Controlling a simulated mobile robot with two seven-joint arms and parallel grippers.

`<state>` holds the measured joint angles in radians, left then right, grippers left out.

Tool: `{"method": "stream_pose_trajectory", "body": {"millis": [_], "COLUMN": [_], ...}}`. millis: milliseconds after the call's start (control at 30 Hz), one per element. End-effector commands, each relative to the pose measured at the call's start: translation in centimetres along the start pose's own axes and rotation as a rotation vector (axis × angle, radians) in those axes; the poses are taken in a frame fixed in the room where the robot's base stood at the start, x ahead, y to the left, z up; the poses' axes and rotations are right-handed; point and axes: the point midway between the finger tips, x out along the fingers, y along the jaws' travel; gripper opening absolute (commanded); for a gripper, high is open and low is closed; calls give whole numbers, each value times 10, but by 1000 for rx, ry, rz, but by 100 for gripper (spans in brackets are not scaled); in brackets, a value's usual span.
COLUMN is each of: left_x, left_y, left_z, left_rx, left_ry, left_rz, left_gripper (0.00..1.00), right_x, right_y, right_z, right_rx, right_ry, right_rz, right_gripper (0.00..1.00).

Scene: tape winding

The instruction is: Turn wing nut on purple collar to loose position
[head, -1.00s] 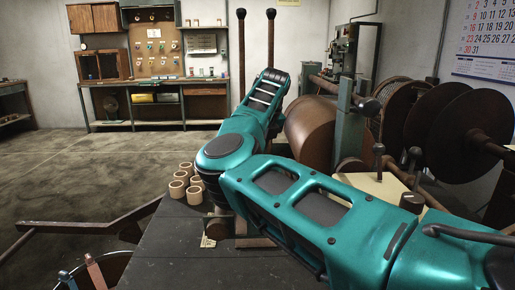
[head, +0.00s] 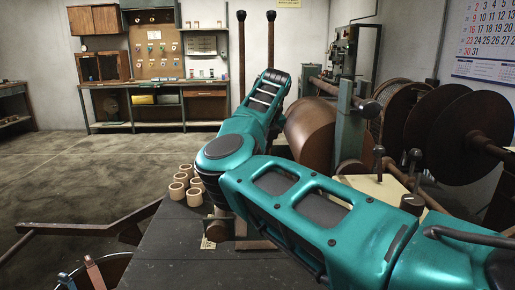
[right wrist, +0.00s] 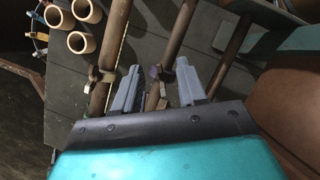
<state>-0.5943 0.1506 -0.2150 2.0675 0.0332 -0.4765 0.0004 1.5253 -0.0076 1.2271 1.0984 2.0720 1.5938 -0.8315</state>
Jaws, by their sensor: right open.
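In the right wrist view, my right gripper (right wrist: 158,84) is open, with its two grey fingers apart. A small dark purple collar (right wrist: 155,73) sits on a brown rod and appears between the fingertips. A small brownish part (right wrist: 162,90) shows just below it; I cannot tell whether this is its wing nut or which way it points. I cannot tell whether either finger touches the collar. In the head view, my teal right arm blocks the collar and the gripper. My left gripper is in neither view.
Several tan rings (head: 178,189) stand on the dark table (head: 165,250). A large brown roller (head: 312,130) and dark reels (head: 475,135) stand behind and right of my arm.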

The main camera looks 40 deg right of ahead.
Motion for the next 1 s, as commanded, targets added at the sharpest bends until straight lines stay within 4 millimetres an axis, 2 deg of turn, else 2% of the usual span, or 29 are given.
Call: {"method": "stream_pose_trajectory", "body": {"millis": [167, 400, 600, 767, 1000], "left_x": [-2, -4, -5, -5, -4], "left_y": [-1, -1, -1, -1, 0], "left_z": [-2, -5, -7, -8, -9], "left_rx": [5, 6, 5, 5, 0], "left_ry": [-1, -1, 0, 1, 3], "left_rz": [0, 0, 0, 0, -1], "left_gripper": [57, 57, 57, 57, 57], "right_x": [-29, -83, -115, -125, -126], "right_y": [0, 0, 0, 0, 0], "right_z": [2, 1, 1, 0, 0], "right_rx": [1, 0, 0, 0, 0], "right_ry": [-6, -6, -4, -2, -1], "right_rz": [0, 0, 1, 0, 0], "right_gripper": [41, 41, 41, 41, 41]}}
